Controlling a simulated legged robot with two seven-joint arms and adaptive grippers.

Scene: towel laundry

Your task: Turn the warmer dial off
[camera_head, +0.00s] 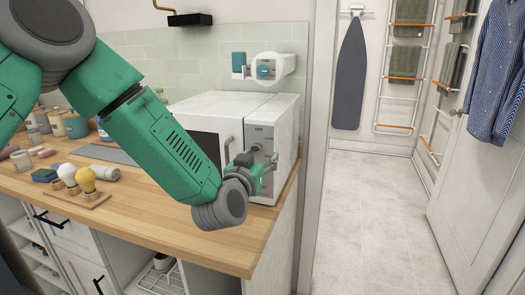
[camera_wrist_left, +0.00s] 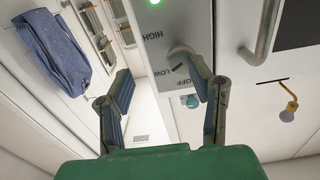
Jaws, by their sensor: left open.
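The warmer (camera_head: 218,103) is a white box on the wooden counter, its front panel facing right of its door handle. In the left wrist view, its panel (camera_wrist_left: 170,20) carries the words HIGH, LOW and OFF and a lit green light. The grey dial (camera_wrist_left: 182,50) sits among these words; its exact setting is hard to tell. My left gripper (camera_head: 268,169) is at the panel. In the wrist view its fingers (camera_wrist_left: 160,68) are spread, one fingertip close beside the dial; contact cannot be told. My right gripper is out of view.
The wooden counter (camera_head: 190,218) holds light bulbs on a board (camera_head: 84,197), jars and a rolled towel. A white fixture (camera_head: 288,65) is on the wall above the warmer. Open floor (camera_head: 360,220) lies right, with a towel rack (camera_head: 404,65) and a hanging blue shirt (camera_head: 497,75).

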